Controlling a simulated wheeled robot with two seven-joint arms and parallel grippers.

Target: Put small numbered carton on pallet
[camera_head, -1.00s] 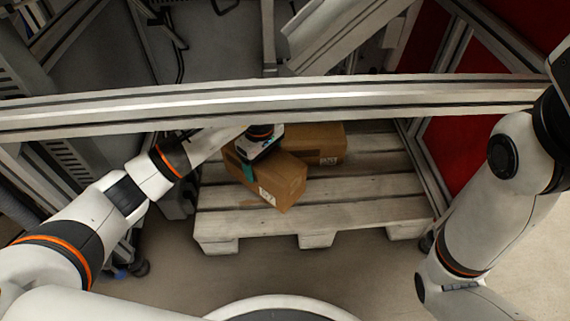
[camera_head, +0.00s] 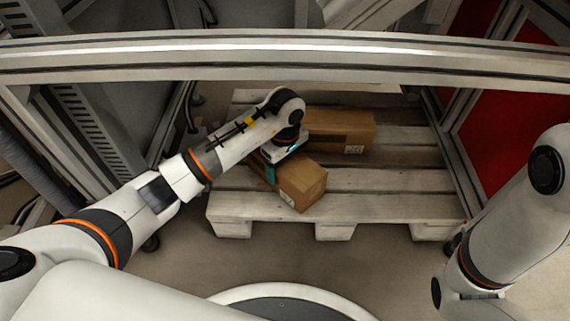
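A brown carton (camera_head: 303,183) with a white label sits at the front of the wooden pallet (camera_head: 390,207), turned at an angle. My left gripper (camera_head: 271,172) reaches down over its left part; a teal finger lies against the carton's side. The fingertips are mostly hidden by the wrist and carton, so I cannot see whether they grip it. A second brown carton (camera_head: 345,128) with a label lies behind it on the pallet. My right arm stands at the right; its gripper is out of the picture.
A metal frame beam (camera_head: 300,57) crosses above the pallet, with uprights at both sides. A red panel (camera_head: 515,130) stands at the right. Pallet slats right of the front carton are bare.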

